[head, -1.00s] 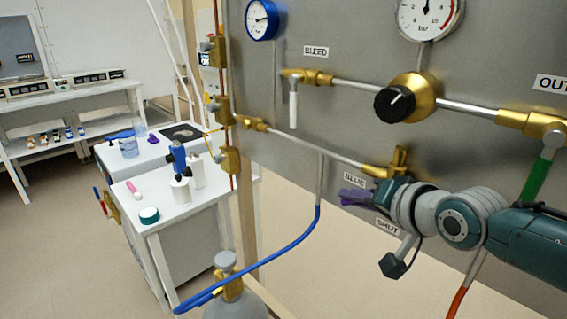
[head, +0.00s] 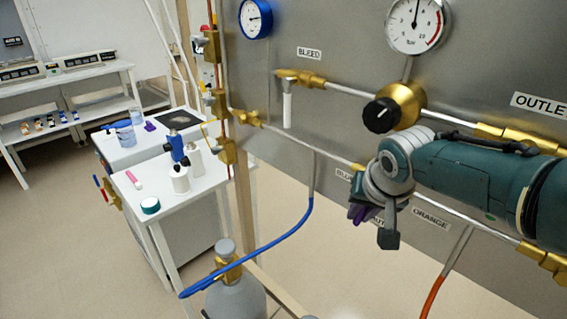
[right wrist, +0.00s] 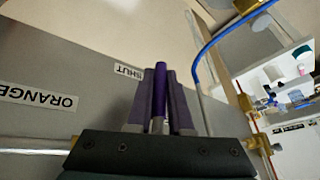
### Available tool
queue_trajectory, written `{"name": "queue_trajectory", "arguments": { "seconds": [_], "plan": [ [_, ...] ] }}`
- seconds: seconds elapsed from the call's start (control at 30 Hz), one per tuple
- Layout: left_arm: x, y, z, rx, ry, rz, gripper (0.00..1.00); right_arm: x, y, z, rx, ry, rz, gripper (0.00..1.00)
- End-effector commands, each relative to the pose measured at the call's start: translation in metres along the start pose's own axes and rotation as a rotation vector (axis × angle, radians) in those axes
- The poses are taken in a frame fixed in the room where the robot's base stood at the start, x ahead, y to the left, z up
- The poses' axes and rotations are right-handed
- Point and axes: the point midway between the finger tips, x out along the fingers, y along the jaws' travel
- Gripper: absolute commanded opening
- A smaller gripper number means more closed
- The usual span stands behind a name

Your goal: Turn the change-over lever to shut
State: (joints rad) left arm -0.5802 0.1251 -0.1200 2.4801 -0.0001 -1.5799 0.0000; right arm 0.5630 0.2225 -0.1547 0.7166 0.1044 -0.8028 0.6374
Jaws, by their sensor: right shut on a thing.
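The change-over lever (right wrist: 160,85) has a purple grip on a grey stem. In the right wrist view it stands between the two dull purple fingers of my right gripper (right wrist: 160,100), which is shut on it. In the head view my right gripper (head: 364,214) points down at the panel's lower edge, by the SHUT label (head: 379,222), which it partly covers. The lever and its valve body are mostly hidden there behind my wrist. The SHUT label (right wrist: 128,72) also shows in the right wrist view, just left of the fingers. My left gripper is not in view.
The BLUE label (head: 345,174) is left of the gripper and the ORANGE label (head: 431,217) right. A blue hose (head: 275,249) runs to a gas cylinder (head: 237,297). The black regulator knob (head: 382,115) is above my wrist. A white bench (head: 178,198) stands left.

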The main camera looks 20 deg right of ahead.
Motion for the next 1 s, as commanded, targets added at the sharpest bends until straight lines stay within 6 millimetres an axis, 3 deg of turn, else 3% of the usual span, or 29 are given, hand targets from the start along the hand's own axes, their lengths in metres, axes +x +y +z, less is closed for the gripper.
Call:
{"name": "queue_trajectory", "arguments": {
  "seconds": [0.5, 0.53, 0.77, 1.0],
  "plan": [
    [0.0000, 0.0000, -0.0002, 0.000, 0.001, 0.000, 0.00, 0.0003, 0.0018, 0.0009, -0.009, -0.011, 0.018, 0.00],
    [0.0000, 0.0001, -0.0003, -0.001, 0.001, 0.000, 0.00, 0.0004, 0.0018, 0.0009, -0.009, -0.011, 0.018, 0.20],
    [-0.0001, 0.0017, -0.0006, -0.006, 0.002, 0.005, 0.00, 0.0003, 0.0016, 0.0009, -0.008, -0.011, 0.017, 0.46],
    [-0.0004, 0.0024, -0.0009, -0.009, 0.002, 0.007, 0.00, 0.0000, 0.0014, 0.0008, -0.007, -0.011, 0.017, 0.48]
  ]
}}
